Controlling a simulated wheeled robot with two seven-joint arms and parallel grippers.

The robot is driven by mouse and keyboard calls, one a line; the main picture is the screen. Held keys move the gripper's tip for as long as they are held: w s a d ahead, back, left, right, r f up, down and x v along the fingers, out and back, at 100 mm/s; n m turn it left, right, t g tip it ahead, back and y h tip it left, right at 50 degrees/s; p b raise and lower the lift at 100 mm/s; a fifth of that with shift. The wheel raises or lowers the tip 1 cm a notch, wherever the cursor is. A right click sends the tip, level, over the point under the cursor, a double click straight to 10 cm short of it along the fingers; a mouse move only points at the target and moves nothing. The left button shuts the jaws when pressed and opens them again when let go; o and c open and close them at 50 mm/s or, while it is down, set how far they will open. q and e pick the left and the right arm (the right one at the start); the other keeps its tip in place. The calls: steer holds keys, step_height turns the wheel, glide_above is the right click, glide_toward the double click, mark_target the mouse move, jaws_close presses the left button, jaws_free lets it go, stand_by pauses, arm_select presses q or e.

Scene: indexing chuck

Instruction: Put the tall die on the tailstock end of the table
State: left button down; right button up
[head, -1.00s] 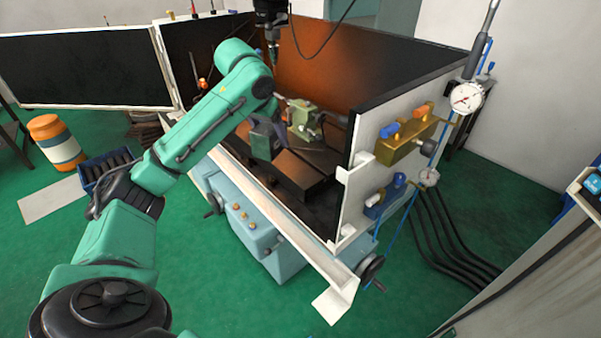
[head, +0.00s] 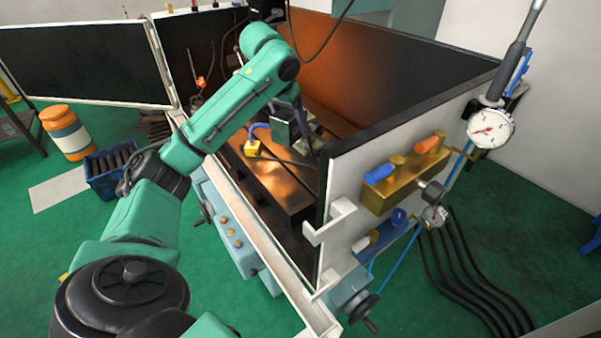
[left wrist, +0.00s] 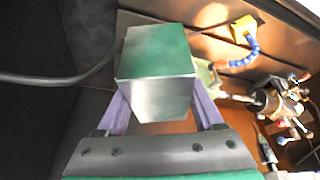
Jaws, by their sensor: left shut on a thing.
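My left gripper (head: 292,108) has purple fingers shut on a grey-green metal block, which looks like the tall die (head: 283,131). In the left wrist view, the die (left wrist: 158,65) sits between the two fingers (left wrist: 160,108) and fills the middle. It is held over the brown machine table (head: 275,188), inside the enclosure; whether it touches anything below cannot be told. A pale green fitting (left wrist: 207,76) shows partly behind the die, and its identity is unclear. The tailstock cannot be made out for certain. My right gripper is out of view.
A yellow block (head: 252,148) with a blue hose stands on the table left of the die. The white enclosure wall (head: 345,190), with gauges and valves, stands close on the right. A dark cable (left wrist: 55,80) crosses the wrist view. Bare table lies in front.

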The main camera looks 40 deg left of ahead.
arm_select(q)
steer(key=f, duration=1.2)
steer(key=s+f, duration=0.1)
steer(key=f, duration=0.5)
steer(key=shift+f+p, duration=0.15)
steer(key=shift+p, duration=0.25)
steer(key=shift+w+f, duration=0.1)
steer(key=shift+f, duration=0.3)
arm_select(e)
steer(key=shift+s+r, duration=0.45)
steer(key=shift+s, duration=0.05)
arm_select(q)
jaws_free()
steer(key=shift+f, duration=0.1)
steer(key=shift+s+d, duration=0.1)
steer(key=shift+s, duration=0.1)
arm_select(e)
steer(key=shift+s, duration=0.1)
arm_select(q)
steer(key=b+v, duration=0.1)
steer(key=v, duration=1.1)
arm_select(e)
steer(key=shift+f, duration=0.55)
